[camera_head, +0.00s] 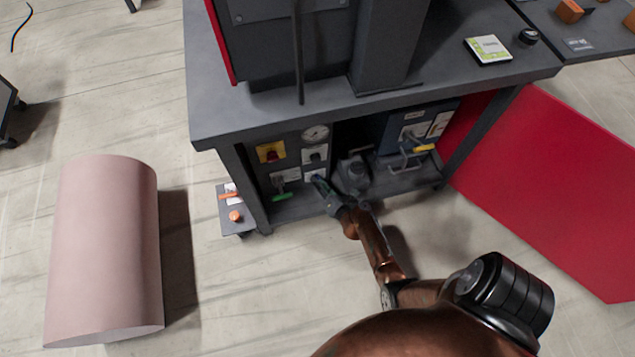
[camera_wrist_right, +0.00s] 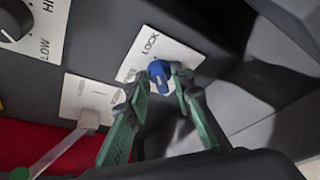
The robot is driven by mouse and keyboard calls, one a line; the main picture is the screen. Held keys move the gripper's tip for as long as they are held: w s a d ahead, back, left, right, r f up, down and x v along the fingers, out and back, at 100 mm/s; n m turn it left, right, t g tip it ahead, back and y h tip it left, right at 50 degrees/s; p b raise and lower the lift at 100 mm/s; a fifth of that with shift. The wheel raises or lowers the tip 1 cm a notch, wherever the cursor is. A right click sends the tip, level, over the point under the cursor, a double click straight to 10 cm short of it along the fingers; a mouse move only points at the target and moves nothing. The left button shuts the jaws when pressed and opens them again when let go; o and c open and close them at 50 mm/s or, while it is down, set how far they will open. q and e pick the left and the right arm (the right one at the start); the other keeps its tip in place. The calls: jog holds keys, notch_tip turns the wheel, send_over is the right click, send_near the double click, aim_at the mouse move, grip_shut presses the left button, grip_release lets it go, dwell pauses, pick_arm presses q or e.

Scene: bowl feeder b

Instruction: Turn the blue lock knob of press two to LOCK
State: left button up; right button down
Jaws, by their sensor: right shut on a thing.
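The blue lock knob (camera_wrist_right: 159,72) sits on a white plate (camera_wrist_right: 188,50) on the press's dark front panel. The word LOCK is printed on the plate, above and left of the knob in the wrist view. My right gripper (camera_wrist_right: 161,82) has its green fingers on either side of the knob and is shut on it. The knob's pointing direction is hard to tell, since the fingers partly cover it. In the head view my right gripper (camera_head: 322,184) reaches the panel under the bench, and the knob is small there. My left gripper is not in view.
Beside the knob are a lever with a green handle (camera_head: 283,197), a black HIGH/LOW knob (camera_wrist_right: 12,20), a red-and-yellow switch (camera_head: 271,153) and a gauge (camera_head: 315,134). A dark object (camera_head: 353,172) stands right of my gripper. The bench top (camera_head: 225,115) overhangs the panel.

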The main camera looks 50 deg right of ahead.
dwell(0.5)
jog(key=c, duration=2)
grip_release()
jog(key=shift+v, duration=3.75)
jog(key=shift+f, duration=0.1)
